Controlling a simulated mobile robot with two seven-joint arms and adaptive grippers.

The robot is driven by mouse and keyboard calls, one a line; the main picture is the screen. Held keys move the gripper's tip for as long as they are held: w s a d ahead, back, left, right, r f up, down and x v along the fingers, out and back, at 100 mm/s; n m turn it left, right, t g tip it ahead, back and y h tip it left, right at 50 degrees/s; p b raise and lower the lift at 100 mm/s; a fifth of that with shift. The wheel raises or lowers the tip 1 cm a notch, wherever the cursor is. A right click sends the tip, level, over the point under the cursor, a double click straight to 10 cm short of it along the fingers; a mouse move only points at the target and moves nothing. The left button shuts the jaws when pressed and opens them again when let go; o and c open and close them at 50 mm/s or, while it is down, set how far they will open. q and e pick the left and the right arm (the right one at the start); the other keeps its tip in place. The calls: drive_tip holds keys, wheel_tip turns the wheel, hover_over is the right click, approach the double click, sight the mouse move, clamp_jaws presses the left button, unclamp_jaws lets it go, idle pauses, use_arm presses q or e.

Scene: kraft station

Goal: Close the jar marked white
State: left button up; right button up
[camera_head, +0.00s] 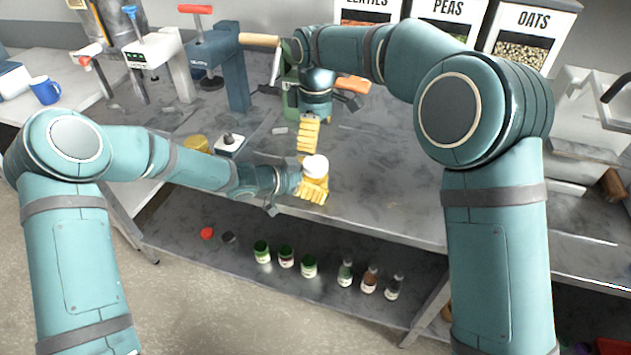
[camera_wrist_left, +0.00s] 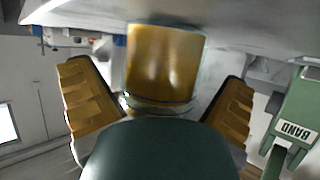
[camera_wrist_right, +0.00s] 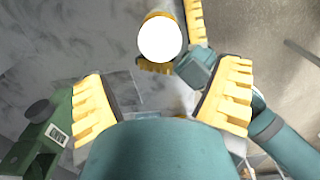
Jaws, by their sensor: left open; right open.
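An amber jar (camera_wrist_left: 165,60) stands on the worktable between the spread fingers of my left gripper (camera_wrist_left: 158,108), with gaps on both sides. Its round top is white in the head view (camera_head: 315,165) and in the right wrist view (camera_wrist_right: 160,40); I cannot tell whether this white is a lid or contents. My left gripper (camera_head: 311,178) is open around the jar. My right gripper (camera_wrist_right: 165,105) is open and empty, behind the jar in the head view (camera_head: 309,135), with the jar ahead of its fingers. No marking on the jar is readable.
A green machine labelled BAND (camera_wrist_left: 295,110) stands close by. A yellow round piece (camera_head: 196,143) and a small black-knobbed device (camera_head: 230,143) are left of the jar. Several jars (camera_head: 286,256) and bottles (camera_head: 370,279) stand on the lower shelf. The table right of the jar is clear.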

sight(315, 162)
use_arm(q)
clamp_jaws()
use_arm(e)
drive_tip(key=shift+s+f, duration=0.2)
drive_tip(key=shift+f, duration=0.45)
drive_tip(key=shift+w+r, duration=0.2)
drive_tip(key=shift+r, duration=0.45)
drive_tip(key=shift+f, duration=4)
